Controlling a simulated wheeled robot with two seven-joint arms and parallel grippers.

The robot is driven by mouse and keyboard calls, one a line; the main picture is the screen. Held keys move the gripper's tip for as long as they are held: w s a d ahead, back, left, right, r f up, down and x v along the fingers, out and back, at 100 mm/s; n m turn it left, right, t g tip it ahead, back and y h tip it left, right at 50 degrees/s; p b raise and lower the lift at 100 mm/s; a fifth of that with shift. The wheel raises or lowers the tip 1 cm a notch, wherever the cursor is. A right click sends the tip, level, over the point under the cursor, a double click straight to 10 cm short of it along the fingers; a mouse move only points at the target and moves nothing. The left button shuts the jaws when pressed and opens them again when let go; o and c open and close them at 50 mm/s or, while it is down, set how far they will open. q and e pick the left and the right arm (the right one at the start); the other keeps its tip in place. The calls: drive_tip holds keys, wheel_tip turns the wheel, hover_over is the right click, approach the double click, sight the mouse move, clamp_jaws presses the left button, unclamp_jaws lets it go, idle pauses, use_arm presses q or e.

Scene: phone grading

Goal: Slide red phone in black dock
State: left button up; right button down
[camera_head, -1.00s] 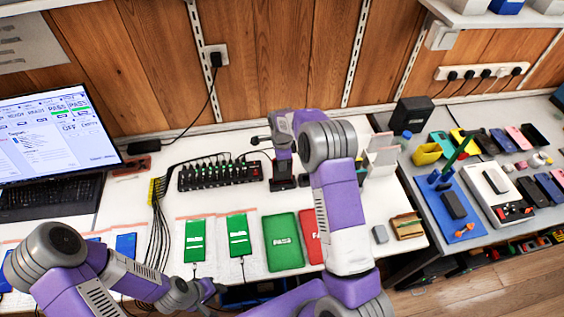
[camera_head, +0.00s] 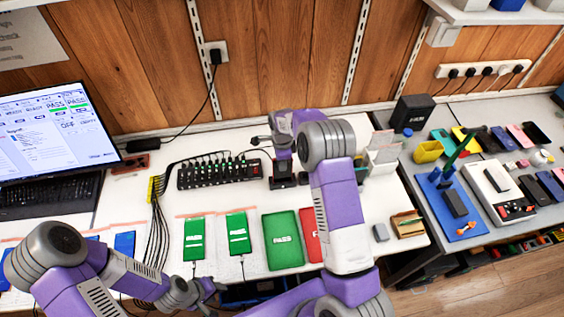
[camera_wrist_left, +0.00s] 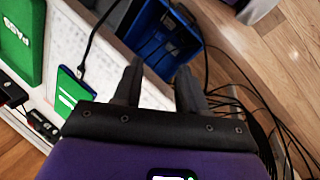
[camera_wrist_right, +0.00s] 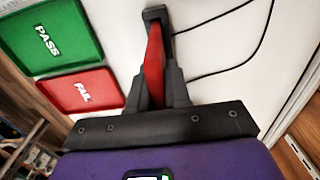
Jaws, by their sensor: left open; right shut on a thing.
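In the right wrist view, my right gripper (camera_wrist_right: 158,82) is shut on the red phone (camera_wrist_right: 154,58), which stands on edge between the fingers. The far end of the phone meets the black dock (camera_wrist_right: 155,14); I cannot tell how deep it sits. In the head view the dock (camera_head: 283,182) is below my right gripper (camera_head: 282,150), behind the trays, and the phone is hidden there. My left gripper (camera_wrist_left: 158,75) is open and empty, over the table's front edge near a blue bin (camera_wrist_left: 158,45).
A green PASS tray (camera_head: 283,241) and a red FAIL tray (camera_wrist_right: 82,91) lie in front of the dock. Two green-screen phones (camera_head: 194,238) lie left of them. A black powered hub (camera_head: 219,172) with cables is left of the dock. Thin cables run beside the dock.

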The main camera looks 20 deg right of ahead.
drive_tip(key=shift+f, duration=0.15)
drive_tip(key=shift+f+b, duration=0.4)
drive_tip(key=shift+f, duration=0.1)
drive_tip(key=c, duration=1)
unclamp_jaws()
drive_tip(key=shift+r, duration=0.1)
drive_tip(key=shift+r+p, duration=2.3)
drive_tip(key=shift+r, duration=1.15)
